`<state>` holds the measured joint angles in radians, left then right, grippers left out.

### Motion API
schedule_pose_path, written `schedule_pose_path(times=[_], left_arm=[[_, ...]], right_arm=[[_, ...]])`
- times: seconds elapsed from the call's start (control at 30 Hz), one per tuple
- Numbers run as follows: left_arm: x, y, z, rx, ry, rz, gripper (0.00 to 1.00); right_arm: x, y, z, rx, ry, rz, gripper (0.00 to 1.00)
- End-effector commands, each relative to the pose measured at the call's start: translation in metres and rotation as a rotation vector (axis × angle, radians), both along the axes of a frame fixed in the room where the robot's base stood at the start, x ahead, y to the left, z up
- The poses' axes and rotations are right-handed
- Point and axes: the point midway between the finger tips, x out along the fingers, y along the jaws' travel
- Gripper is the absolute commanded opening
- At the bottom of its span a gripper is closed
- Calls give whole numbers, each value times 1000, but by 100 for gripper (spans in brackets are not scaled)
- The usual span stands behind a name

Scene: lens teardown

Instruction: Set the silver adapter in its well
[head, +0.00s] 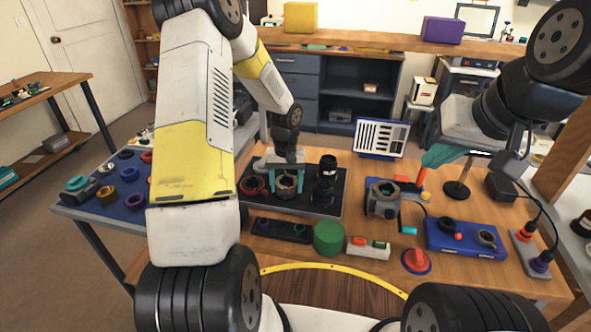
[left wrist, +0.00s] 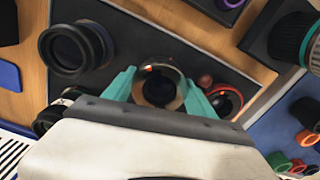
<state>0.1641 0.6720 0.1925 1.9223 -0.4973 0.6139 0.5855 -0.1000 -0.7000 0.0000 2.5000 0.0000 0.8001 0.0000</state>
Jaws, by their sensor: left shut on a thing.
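The silver adapter (head: 287,187), a ring with a dark opening, is between the teal fingers of my left gripper (head: 287,180), which is shut on it over the black tray (head: 326,208). In the left wrist view the adapter (left wrist: 177,77) shows between the two fingertips (left wrist: 160,92). I cannot tell whether it touches the tray surface. A red ring (head: 252,185) lies just left of it. My right gripper (head: 445,156) hangs at the right, above the bench; its fingers overlap, so their opening is unclear. I cannot tell which recess is the adapter's well.
Black lens parts (head: 323,190) stand right of the left gripper. A blue mat (head: 110,203) with several coloured rings is at left.

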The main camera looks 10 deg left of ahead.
Motion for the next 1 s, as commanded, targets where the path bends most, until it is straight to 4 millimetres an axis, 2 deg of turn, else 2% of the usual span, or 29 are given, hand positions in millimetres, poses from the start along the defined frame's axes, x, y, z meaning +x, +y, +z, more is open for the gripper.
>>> schedule_pose_path(times=[0.63, 0.67, 0.7, 0.77, 1.0], left_arm=[[0, 0, -12, 0, 0, 0, 21], [0, 0, -11, 0, 0, 0, 70], [0, 0, -11, 0, 0, 0, 78], [0, 0, -11, 0, 0, 0, 90], [0, 0, -11, 0, 0, 0, 90]], right_arm=[[0, 0, 0, 0, 0, 0, 0], [0, 0, 0, 0, 0, 0, 0], [0, 0, 0, 0, 0, 0, 0], [0, 0, 0, 0, 0, 0, 0], [0, 0, 0, 0, 0, 0, 0]])
